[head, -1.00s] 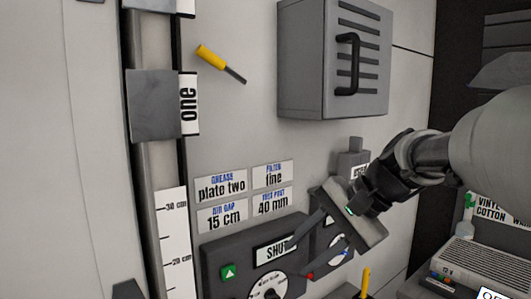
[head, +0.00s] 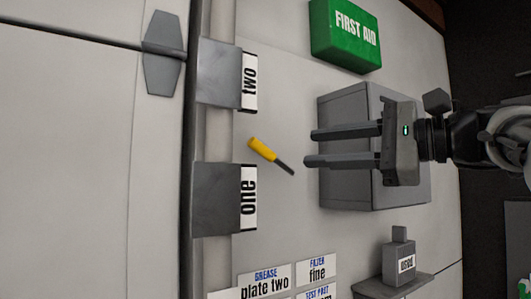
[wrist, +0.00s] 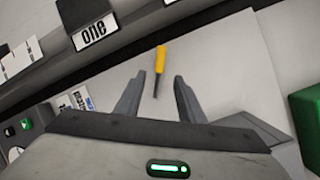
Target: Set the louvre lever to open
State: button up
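A lever-like piece with a yellow grip (head: 262,149) and a dark stem sits on the pale panel, tilted, grip at upper left. No label on it is readable, so I cannot confirm it is the louvre lever. My gripper (head: 309,148) is open and empty, its two fingers pointing left toward the yellow piece, with a gap to its stem in the picture. In the wrist view the yellow grip (wrist: 160,58) stands beyond the open fingertips (wrist: 157,82), roughly centred between them.
A grey box (head: 345,103) lies behind my gripper, its front mostly hidden. Plates marked two (head: 219,73) and one (head: 216,200) stand left on a rail. A green first aid box (head: 345,32) is above; a weight (head: 397,262) is at lower right.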

aim_at(270, 152)
jog(key=p+x, duration=0.1)
jog(key=x, duration=1.1)
jog(key=shift+w+a+p, duration=0.25)
jog(key=shift+p, duration=0.1)
grip_shut()
